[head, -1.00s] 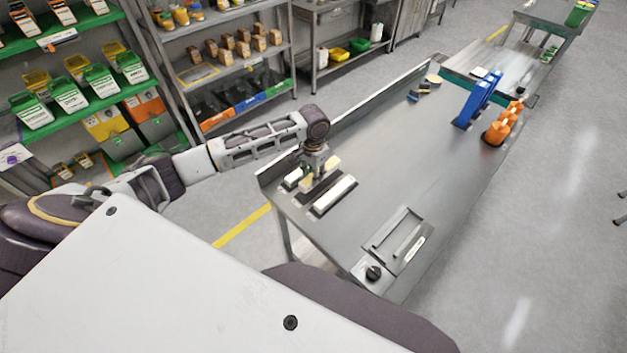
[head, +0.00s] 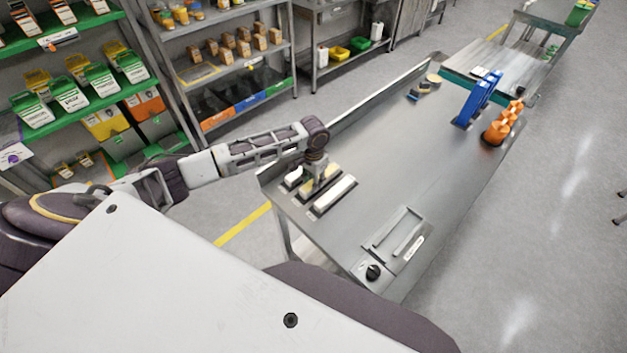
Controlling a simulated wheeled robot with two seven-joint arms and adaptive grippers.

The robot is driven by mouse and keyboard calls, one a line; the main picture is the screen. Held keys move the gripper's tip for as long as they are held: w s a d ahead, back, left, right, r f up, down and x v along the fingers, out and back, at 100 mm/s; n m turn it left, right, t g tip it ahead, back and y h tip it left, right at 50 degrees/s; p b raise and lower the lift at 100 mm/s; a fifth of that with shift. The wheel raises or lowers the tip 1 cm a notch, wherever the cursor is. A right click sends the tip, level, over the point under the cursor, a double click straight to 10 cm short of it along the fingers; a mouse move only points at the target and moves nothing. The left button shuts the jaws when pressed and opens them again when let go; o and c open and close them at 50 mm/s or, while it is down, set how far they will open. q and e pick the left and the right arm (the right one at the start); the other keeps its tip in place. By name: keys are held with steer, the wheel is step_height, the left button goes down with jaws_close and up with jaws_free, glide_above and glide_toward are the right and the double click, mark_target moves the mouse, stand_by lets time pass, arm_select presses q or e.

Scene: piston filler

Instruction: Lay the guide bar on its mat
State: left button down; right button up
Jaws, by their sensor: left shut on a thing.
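My left gripper (head: 318,178) points down over the near left end of the metal table and is shut on a pale yellow bar, which I take to be the guide bar (head: 331,170). The fingers hide the bar's middle. The bar is at or just above a dark mat; I cannot tell whether it touches. A white bar (head: 335,194) lies on a dark mat (head: 317,211) just to its right. My right gripper is not in view.
The table (head: 400,150) has a raised back edge on its left. A framed fixture (head: 398,235) and a black knob (head: 373,272) are at its near right. The table's middle is clear.

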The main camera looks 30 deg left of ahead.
arm_select(q)
steer(key=c, duration=1.1)
jaws_free()
steer(key=shift+r, duration=0.1)
steer(key=shift+r+b, duration=0.7)
steer(key=shift+r, duration=5.25)
steer(key=shift+f, duration=0.1)
